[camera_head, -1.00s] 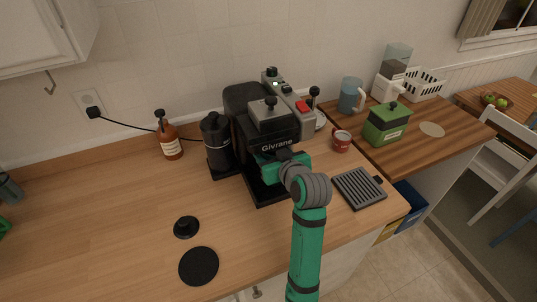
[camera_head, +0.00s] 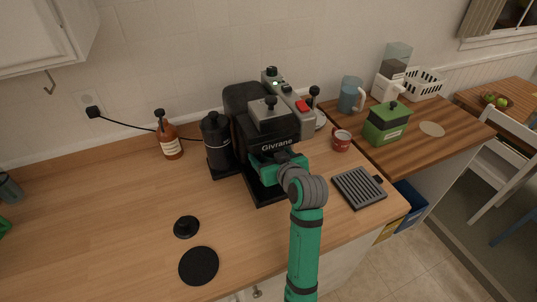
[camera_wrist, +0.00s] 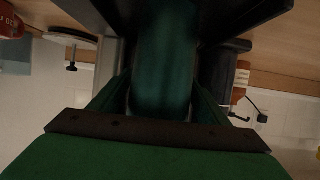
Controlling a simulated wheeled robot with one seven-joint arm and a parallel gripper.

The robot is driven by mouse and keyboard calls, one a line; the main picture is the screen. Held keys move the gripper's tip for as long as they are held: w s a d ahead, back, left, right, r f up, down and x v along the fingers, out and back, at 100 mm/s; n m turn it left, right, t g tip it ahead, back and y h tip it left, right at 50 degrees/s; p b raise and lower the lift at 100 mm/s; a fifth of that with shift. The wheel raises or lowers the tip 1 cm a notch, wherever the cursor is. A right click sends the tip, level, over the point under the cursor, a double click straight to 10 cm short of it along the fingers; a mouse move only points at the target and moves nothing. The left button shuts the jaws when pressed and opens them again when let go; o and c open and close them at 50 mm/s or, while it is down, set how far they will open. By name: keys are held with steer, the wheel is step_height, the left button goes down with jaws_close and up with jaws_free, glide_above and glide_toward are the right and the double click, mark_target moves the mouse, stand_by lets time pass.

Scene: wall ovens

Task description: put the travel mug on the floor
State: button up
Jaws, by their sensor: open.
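My gripper (camera_head: 275,168) reaches into the front of the black coffee machine (camera_head: 262,130), under its brewing head. Its fingertips are hidden there in the head view. In the wrist view my gripper (camera_wrist: 160,108) is open, its two fingers on either side of a dark teal cylinder (camera_wrist: 162,60), which looks like the travel mug. I cannot tell whether the fingers touch it. The mug is not visible in the head view, where my gripper and the machine cover that spot. The floor (camera_head: 375,275) shows at the lower right, below the counter.
A black grinder (camera_head: 216,142) stands left of the machine. A red mug (camera_head: 341,140) and a grey drip tray (camera_head: 359,188) lie to its right. Two black discs, the larger one (camera_head: 198,266) in front, lie on the wooden counter (camera_head: 100,240). The counter's left middle is clear.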

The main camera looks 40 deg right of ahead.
steer(key=shift+s+r, duration=0.1)
steer(key=shift+r, duration=0.15)
steer(key=v, duration=1.2)
steer(key=shift+f, duration=0.15)
